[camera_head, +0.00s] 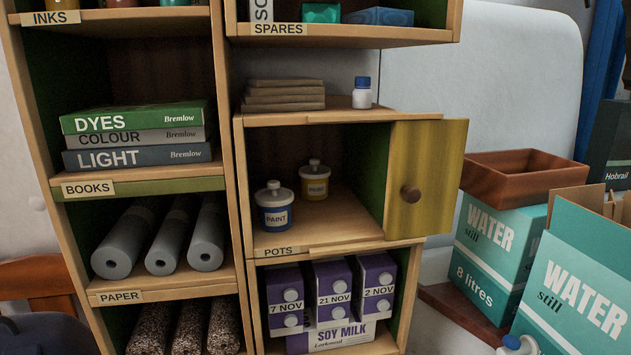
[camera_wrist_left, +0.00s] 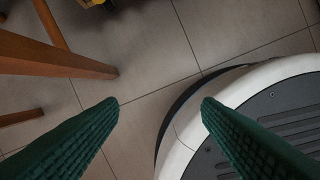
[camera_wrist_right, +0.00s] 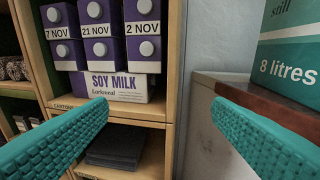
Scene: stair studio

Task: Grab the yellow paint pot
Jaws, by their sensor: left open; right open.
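The yellow paint pot (camera_head: 315,184) stands upright with a white lid and label on the POTS shelf (camera_head: 330,225), in the head view. A blue paint pot (camera_head: 275,210) with a white lid stands in front of it and to its left, close to it. My left gripper (camera_wrist_left: 160,110) is open and empty over the tiled floor. Neither gripper shows in the head view.
Purple cartons (camera_head: 332,290) fill the shelf below. A white bottle with a blue cap (camera_head: 362,93) and brown folded pieces (camera_head: 284,95) stand above. Water boxes (camera_head: 495,250) and a brown tray (camera_head: 520,177) are at the right. A wooden leg (camera_wrist_left: 50,55) is near my left gripper.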

